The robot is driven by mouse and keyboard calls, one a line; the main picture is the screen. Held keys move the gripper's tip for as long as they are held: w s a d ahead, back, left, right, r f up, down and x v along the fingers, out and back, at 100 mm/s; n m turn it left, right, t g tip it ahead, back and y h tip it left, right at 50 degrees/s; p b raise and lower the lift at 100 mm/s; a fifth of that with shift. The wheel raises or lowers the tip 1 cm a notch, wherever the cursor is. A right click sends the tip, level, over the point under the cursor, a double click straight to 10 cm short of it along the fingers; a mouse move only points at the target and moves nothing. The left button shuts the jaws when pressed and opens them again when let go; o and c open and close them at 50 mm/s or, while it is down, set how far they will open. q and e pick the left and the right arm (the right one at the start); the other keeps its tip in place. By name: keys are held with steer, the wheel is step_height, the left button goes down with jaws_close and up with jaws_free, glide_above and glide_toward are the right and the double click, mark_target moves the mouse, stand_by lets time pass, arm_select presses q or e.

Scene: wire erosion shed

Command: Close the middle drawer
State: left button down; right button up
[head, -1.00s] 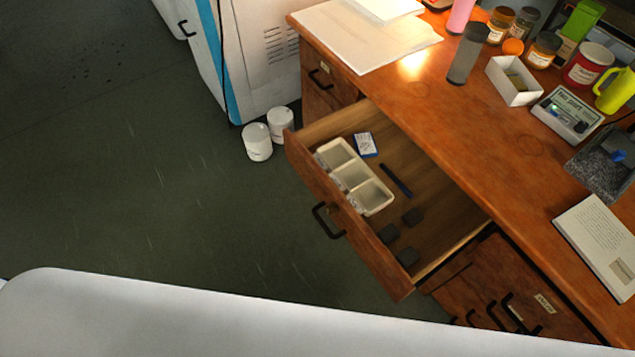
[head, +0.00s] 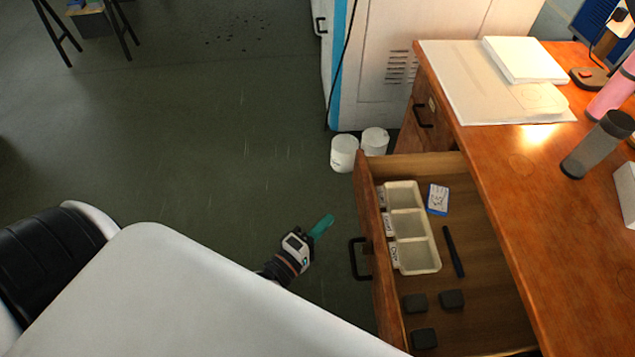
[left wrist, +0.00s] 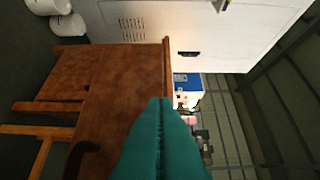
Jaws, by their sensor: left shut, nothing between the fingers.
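The middle drawer (head: 381,285) stands pulled far out of the wooden desk in the head view. Its dark handle (head: 358,259) is on the left face of its front. Inside lie a white divided tray (head: 415,225), a blue and white box (head: 438,199), a dark pen (head: 453,251) and several dark blocks. My left gripper (head: 321,227), with teal fingers, is shut and empty, left of the drawer front and apart from it. Its teal fingers (left wrist: 160,145) fill the lower middle of the left wrist view, pointing toward the desk. My right gripper is not in view.
The desk top (head: 510,165) holds papers (head: 525,60) and a grey bottle (head: 590,150). Two white tubs (head: 345,153) stand on the floor behind the drawer, by a white cabinet (head: 440,45).

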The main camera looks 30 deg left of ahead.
mark_target(365, 198)
arm_select(q)
steer(key=w+d, duration=0.1)
steer(key=w, duration=0.1)
steer(key=w+d, duration=0.1)
steer(key=w, duration=0.1)
steer(key=w+d, duration=0.1)
steer(key=w, duration=0.1)
steer(key=shift+w+d+p, duration=0.25)
steer(key=shift+p, duration=0.05)
steer(key=shift+w+d, duration=0.25)
steer(key=shift+d, duration=0.15)
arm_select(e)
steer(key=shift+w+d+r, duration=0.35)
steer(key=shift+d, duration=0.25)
